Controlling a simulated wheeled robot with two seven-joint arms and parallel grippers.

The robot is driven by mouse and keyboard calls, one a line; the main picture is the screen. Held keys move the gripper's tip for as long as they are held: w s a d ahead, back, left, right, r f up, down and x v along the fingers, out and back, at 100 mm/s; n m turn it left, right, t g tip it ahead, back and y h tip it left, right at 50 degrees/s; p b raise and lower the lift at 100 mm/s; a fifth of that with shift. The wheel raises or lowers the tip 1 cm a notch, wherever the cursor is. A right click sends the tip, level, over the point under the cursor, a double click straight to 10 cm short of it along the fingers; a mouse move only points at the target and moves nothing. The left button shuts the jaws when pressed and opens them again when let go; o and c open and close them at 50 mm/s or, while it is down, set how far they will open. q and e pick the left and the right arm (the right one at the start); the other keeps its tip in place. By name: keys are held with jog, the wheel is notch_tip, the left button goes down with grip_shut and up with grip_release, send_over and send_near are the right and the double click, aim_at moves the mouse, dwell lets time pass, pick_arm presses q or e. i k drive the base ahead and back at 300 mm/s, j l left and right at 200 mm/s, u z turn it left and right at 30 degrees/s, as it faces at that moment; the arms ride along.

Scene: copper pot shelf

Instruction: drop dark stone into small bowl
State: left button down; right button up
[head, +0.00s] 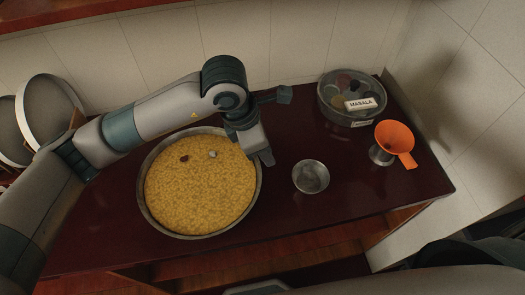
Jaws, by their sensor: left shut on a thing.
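My left gripper (265,158) points down over the dark table, between the wide pan of yellow grain (148,205) and the small metal bowl (311,178). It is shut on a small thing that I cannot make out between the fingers. The small bowl stands upright to the right of the gripper, and I cannot tell if anything lies in it. A dark stone (184,158) lies on the grain, with a pale grey stone (212,154) to its right. My right gripper is out of view.
A round spice tin (330,103) with a MASALA label stands at the back right. An orange funnel (394,137) rests on a metal cup (379,155) near the right edge. Round sieves (50,112) lean at the left. The table in front of the bowl is clear.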

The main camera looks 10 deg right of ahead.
aim_at(314, 179)
jog(key=z, duration=0.9)
